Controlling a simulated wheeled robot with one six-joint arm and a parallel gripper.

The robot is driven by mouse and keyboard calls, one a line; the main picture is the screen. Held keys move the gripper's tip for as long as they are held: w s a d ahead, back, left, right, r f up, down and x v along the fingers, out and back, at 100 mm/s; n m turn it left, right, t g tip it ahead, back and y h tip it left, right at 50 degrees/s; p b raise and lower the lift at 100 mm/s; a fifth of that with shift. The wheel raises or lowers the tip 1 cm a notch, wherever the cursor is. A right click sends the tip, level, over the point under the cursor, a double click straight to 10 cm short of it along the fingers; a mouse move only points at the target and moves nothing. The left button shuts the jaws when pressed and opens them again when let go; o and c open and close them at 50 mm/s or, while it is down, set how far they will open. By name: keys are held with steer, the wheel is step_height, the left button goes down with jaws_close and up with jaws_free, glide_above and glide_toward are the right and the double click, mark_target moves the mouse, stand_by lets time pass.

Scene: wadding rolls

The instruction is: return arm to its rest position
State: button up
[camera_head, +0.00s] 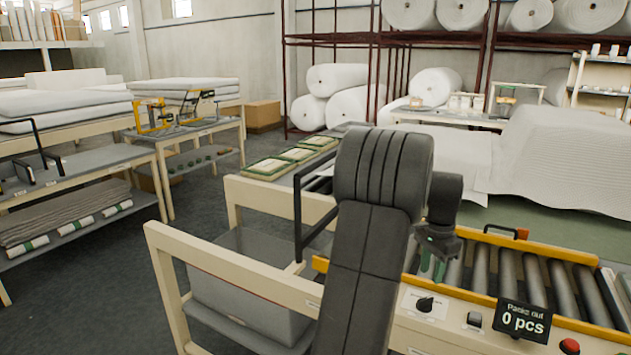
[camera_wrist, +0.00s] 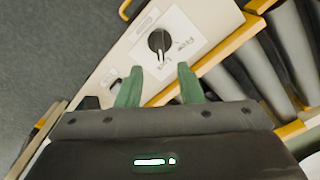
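My gripper (camera_head: 434,270) hangs above the near edge of the roller conveyor, on the far side of my dark arm. In the wrist view its two green fingers (camera_wrist: 160,72) stand apart with nothing held between them. A black rotary knob (camera_wrist: 159,42) on a white label plate lies just beyond the fingertips. The same knob shows in the head view (camera_head: 425,303) on the cream side panel, below the gripper. The gripper looks apart from it, though the exact gap is hard to tell. My upper arm hides part of the conveyor frame.
The roller conveyor (camera_head: 508,278) has yellow rails, a "Packs out 0 pcs" display (camera_head: 523,320) and a red button (camera_head: 569,346). Green-edged packs (camera_head: 290,158) lie behind the cream frame at left. A table with white padding (camera_head: 565,150) stands behind. Grey floor (camera_head: 95,290) is open at left.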

mark_target(426, 298)
step_height(426, 298, down, 8)
steer(key=shift+f+p, duration=0.25)
steer(key=shift+p, duration=0.05)
steer(key=shift+r, duration=0.1)
